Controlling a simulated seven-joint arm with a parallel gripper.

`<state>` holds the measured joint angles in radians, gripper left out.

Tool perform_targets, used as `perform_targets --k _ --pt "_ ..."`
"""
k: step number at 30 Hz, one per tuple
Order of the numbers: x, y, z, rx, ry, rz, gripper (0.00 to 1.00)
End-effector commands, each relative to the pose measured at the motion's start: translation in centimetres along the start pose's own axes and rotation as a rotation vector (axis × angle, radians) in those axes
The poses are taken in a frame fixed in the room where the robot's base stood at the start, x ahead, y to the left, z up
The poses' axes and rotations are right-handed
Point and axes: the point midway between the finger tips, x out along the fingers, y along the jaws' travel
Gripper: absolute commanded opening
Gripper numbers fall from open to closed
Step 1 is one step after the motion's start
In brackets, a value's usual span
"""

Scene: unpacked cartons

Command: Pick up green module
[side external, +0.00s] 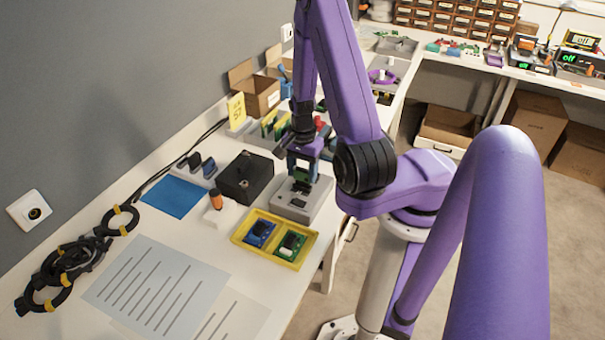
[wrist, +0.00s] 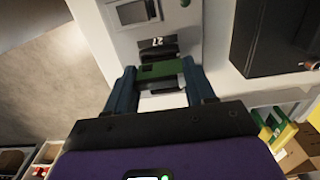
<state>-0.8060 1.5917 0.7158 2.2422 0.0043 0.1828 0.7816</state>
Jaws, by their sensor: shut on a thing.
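My gripper (side external: 302,172) is shut on a small green module (wrist: 160,70), just above a grey device (side external: 292,207) on the bench. In the wrist view the module lies between the two blue-grey fingertips, close to a dark slot area marked 27 on the device (wrist: 118,38). Whether the module still touches the device I cannot tell. In the side view the fingers mostly hide the module. Another green board (side external: 291,245) and a blue board (side external: 260,233) sit in a yellow tray (side external: 240,240) in front of the device.
A black box (side external: 245,178) stands left of the device, with an orange-capped item (side external: 215,199) near it. A blue mat (side external: 172,196), black cable coils (side external: 75,258) and a paper sheet (side external: 155,285) lie to the left. Cardboard boxes (side external: 254,91) stand behind, along the wall.

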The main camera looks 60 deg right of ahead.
Motion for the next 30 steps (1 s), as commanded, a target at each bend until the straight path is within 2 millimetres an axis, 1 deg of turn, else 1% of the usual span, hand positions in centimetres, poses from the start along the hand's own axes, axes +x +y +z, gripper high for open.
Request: perform_targets --k 4,12,15,17,21,26,30 --pt "-2.0 0.1 0.0 0.001 0.003 -0.002 0.1" --pt "-5.8 3.3 1.2 0.003 0.003 -0.001 0.1" --pt "-7.0 4.2 1.5 0.002 0.003 -0.002 0.1" --pt "-7.6 4.7 1.7 0.003 0.004 -0.002 0.1" --pt "-8.7 7.1 2.5 0.004 0.002 0.0 0.1" --pt "-9.3 8.4 3.1 0.0 0.002 0.0 0.1" --pt "-9.9 9.8 3.6 0.0 0.002 0.0 0.1"
